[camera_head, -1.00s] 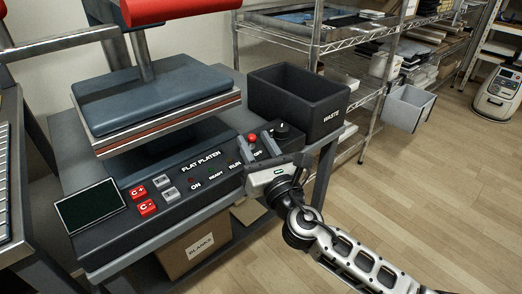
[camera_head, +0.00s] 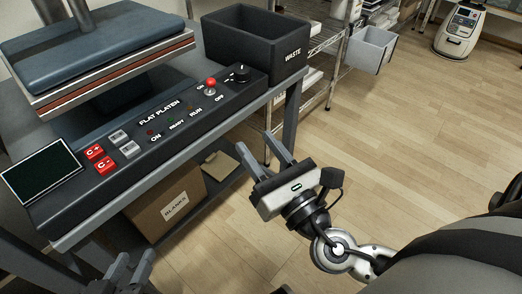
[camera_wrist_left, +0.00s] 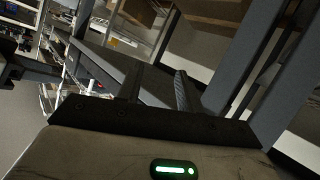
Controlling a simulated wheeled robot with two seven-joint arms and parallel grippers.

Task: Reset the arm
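My right gripper (camera_head: 256,146) is open and empty, its two fingers apart. It hangs over the floor, in front of and to the right of the press panel, touching nothing. My left gripper (camera_head: 130,268) is at the bottom left edge of the head view, low in front of the press bench. Its two fingers also show in the left wrist view (camera_wrist_left: 157,86), apart with nothing between them. The flat platen press has a control panel (camera_head: 150,138) with a red-tipped lever (camera_head: 211,84), a black knob (camera_head: 240,73) and red and grey buttons.
A black waste bin (camera_head: 255,48) stands at the bench's right end. A cardboard blanks box (camera_head: 165,208) sits under the bench. A wire shelf with a grey bin (camera_head: 371,50) is behind. A white machine (camera_head: 459,30) stands far right. The wooden floor at right is open.

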